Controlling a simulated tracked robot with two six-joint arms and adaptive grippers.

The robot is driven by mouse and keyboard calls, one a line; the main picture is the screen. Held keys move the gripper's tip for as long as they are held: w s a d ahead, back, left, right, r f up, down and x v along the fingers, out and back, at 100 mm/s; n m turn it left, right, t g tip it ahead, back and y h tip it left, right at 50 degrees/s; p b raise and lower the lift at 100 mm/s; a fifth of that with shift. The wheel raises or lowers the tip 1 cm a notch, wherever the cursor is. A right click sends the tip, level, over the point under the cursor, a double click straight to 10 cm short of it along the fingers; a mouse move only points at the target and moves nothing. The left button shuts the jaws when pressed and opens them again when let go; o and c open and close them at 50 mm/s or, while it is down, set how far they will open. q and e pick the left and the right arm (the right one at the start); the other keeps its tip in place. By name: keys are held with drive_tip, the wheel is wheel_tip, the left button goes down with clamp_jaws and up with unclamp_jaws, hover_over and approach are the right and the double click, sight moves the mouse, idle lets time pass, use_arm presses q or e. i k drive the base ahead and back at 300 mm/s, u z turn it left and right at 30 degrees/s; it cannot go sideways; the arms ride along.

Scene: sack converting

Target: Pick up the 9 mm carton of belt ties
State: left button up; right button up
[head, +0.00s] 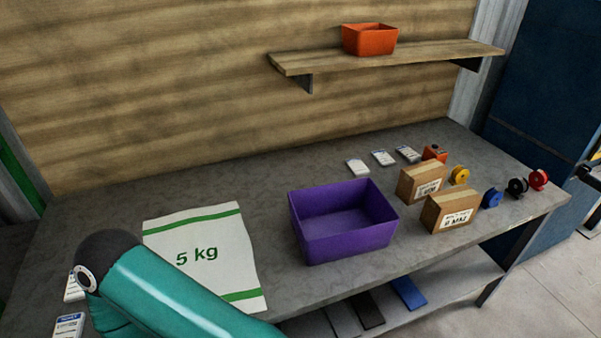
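Two brown cardboard cartons stand on the right part of the grey workbench (285,277) in the head view. The rear carton (417,176) has a white label on its front, too small to read surely. The front carton (448,204) stands nearer the bench's front edge; its label ends in what looks like "MM", with the digit unclear. I cannot tell which of the two is the 9 mm carton. One of my teal arms crosses the lower left, with its gripper out of view. Neither gripper shows, and nothing of mine is near the cartons.
A purple open bin (345,243) stands left of the cartons. A white 5 kg sack (198,236) lies farther left. Coloured spools, including a yellow one (460,175) and a blue one (492,198), sit right of the cartons. A shelf (430,57) holds an orange bin (370,41).

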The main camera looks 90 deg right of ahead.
sight(446, 209)
drive_tip(key=z, duration=0.2)
drive_tip(key=k, duration=2.25)
drive_tip(key=z, duration=1.5)
drive_tip(key=i, duration=1.35)
drive_tip(key=z, duration=0.1)
